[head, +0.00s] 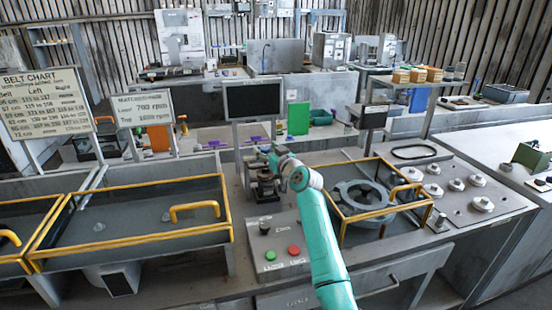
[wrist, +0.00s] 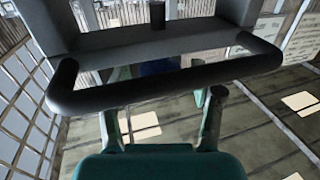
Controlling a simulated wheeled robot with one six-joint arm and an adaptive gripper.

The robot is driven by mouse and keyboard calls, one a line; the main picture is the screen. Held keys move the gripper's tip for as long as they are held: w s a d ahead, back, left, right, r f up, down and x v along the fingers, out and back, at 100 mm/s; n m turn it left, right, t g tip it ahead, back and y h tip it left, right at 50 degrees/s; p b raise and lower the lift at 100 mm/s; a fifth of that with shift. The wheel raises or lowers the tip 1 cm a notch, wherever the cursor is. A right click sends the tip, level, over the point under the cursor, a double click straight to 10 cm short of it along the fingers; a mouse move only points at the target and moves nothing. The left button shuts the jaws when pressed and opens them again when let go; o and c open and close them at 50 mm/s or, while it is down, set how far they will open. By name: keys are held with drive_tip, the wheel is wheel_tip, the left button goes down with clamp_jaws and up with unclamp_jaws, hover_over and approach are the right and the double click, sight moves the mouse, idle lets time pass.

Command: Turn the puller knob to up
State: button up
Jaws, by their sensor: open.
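My gripper (head: 268,158) is at the end of my teal arm, beside a dark upright device (head: 265,185) on the middle bench. In the wrist view my gripper (wrist: 164,100) has its two fingers well apart, with nothing held between them. A thick black bar handle (wrist: 165,88) crosses the wrist view at the fingertips; I cannot tell whether it touches them. A short dark post (wrist: 157,14) stands behind it. A black knob (head: 264,228) sits on a grey control panel (head: 284,249). I cannot tell which part is the puller knob, and its setting is not readable.
The panel also has a green button (head: 270,255) and a red button (head: 294,249). A yellow-framed guard (head: 342,212) around a grey ring housing (head: 362,197) stands right of my arm. A yellow-railed tray (head: 150,225) lies left. A dark screen (head: 253,100) stands behind my gripper.

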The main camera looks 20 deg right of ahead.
drive_tip(key=v, duration=1.1)
